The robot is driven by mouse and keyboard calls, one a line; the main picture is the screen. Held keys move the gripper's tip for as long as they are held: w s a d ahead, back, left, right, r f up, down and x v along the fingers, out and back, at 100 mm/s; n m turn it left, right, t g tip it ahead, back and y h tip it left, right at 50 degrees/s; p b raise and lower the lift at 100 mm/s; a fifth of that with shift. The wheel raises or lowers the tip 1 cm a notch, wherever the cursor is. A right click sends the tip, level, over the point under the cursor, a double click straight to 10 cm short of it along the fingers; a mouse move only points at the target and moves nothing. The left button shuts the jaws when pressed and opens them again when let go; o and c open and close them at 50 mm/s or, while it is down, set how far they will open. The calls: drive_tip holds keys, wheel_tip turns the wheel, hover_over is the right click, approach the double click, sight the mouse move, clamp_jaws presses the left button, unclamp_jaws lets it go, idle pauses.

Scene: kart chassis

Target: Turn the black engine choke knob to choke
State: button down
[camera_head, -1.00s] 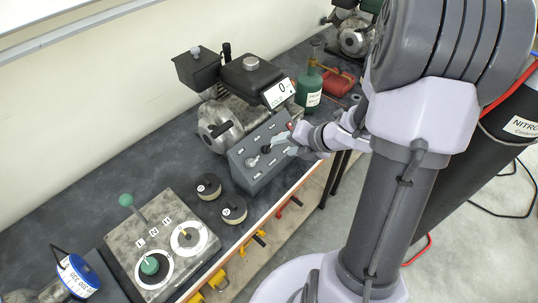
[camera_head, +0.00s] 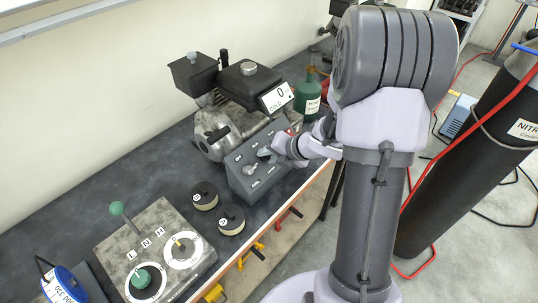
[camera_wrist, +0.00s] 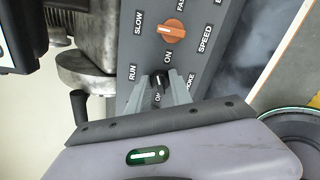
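The grey engine control panel (camera_head: 240,183) sits in front of the engine (camera_head: 235,92) on the bench. In the wrist view, the black choke knob (camera_wrist: 158,80) lies between the labels RUN and CHOKE, with a white mark on it. My gripper (camera_wrist: 161,82) has its two fingers on either side of this knob, with their tips close around it. I cannot tell if they press on it. An orange speed knob (camera_wrist: 174,32) with SLOW and FAST labels sits above it in that view. In the head view, my gripper (camera_head: 268,152) is at the panel and hides part of it.
A metal box (camera_head: 190,220) with a green-knobbed lever is at the front left. A green bottle (camera_head: 308,95) stands behind my arm. A black nitrogen cylinder (camera_head: 470,160) is at the right.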

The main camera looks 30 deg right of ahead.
drive_tip(key=m+p, duration=0.2)
drive_tip(key=shift+s+r+p, duration=0.1)
drive_tip(key=shift+r+p, duration=0.25)
drive_tip(key=shift+m+p, duration=0.6)
drive_tip(key=shift+m, duration=0.3)
drive_tip(key=shift+f+m, duration=0.35)
drive_tip(key=shift+m, duration=0.35)
drive_tip(key=c, duration=1.2)
unclamp_jaws()
drive_tip(key=shift+o, duration=0.2)
drive_tip(key=p+v, duration=0.7)
drive_tip(key=v, duration=1)
drive_tip(key=shift+s+r, duration=0.1)
